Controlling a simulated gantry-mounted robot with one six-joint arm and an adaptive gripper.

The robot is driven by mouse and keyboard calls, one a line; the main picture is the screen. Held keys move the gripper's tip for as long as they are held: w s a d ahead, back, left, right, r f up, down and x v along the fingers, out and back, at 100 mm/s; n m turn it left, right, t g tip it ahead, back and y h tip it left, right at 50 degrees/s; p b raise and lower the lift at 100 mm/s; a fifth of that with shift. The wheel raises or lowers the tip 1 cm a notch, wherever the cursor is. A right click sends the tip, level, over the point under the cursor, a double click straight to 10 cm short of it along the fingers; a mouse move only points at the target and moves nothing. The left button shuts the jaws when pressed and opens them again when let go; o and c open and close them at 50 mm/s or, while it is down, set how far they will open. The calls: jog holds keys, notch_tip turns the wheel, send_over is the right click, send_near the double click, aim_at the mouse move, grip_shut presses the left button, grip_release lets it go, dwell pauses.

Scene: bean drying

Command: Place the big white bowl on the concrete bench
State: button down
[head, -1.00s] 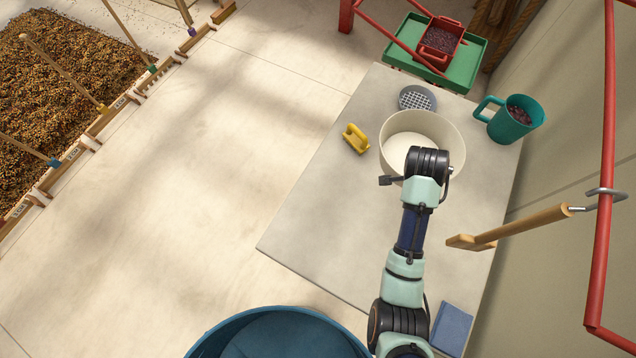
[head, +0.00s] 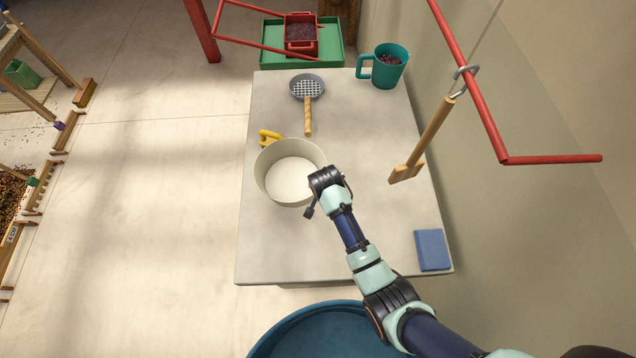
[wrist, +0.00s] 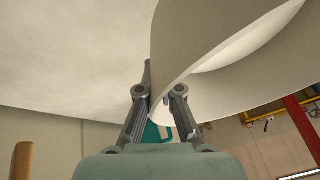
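The big white bowl (head: 264,186) is upright over the left part of the concrete bench (head: 370,235) in the head view. I cannot tell whether its base touches the bench or hangs just above it. My gripper (wrist: 158,92) has its fingers on either side of the bowl's wall (wrist: 215,85) in the wrist view and is shut on it.
A sieve (head: 307,88) with a wooden handle and a teal jug (head: 384,68) stand at the bench's far end. A blue block (head: 432,250) lies near right. A wooden tool (head: 425,145) hangs on the right. A blue tub (head: 320,325) stands in front.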

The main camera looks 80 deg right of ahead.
jog(key=shift+w+f+b, duration=0.1)
jog(key=shift+f+b, duration=0.4)
jog(key=shift+f, duration=2.7)
jog(key=shift+f, duration=0.2)
jog(key=c, duration=1.3)
grip_release()
jog(key=shift+r, duration=0.3)
jog(key=p+v, duration=0.2)
jog(key=v, duration=0.9)
jog(key=shift+a+r+p, duration=0.25)
jog(key=shift+r+p, duration=0.05)
jog(key=shift+p, duration=0.05)
